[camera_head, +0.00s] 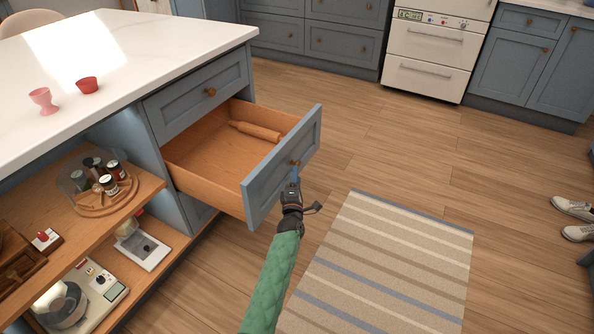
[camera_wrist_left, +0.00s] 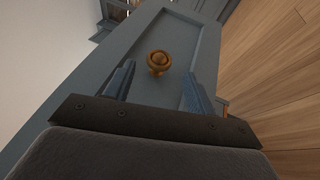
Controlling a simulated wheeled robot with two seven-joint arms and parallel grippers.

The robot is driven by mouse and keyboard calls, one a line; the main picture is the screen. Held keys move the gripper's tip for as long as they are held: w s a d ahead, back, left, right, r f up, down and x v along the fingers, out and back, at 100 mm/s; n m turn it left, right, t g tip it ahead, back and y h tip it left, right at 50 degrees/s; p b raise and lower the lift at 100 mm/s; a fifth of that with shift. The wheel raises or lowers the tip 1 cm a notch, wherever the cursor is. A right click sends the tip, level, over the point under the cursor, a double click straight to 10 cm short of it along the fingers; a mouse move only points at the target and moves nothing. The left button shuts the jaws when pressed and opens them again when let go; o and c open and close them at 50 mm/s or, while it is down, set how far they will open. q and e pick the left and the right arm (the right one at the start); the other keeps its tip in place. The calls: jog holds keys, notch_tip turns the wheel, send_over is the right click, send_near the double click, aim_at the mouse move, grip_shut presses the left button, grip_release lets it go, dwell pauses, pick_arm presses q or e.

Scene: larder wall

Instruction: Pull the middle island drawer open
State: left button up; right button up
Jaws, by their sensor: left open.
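The middle island drawer (camera_head: 287,164) stands pulled well out of the island, with a blue front and a wooden inside. A wooden rolling pin (camera_head: 255,131) lies in it near the back. Its round brass knob (camera_head: 295,163) is on the front; the knob also shows in the left wrist view (camera_wrist_left: 158,62). My left gripper (camera_head: 294,177) is in front of the drawer front, close to the knob. In the left wrist view its fingers (camera_wrist_left: 157,88) are apart, with the knob ahead between them. My right gripper is not in view.
Open shelves (camera_head: 145,186) with jars and appliances are at left. A striped rug (camera_head: 385,265) lies at right.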

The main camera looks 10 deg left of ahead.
pick_arm(q)
jog(key=shift+v, duration=1.15)
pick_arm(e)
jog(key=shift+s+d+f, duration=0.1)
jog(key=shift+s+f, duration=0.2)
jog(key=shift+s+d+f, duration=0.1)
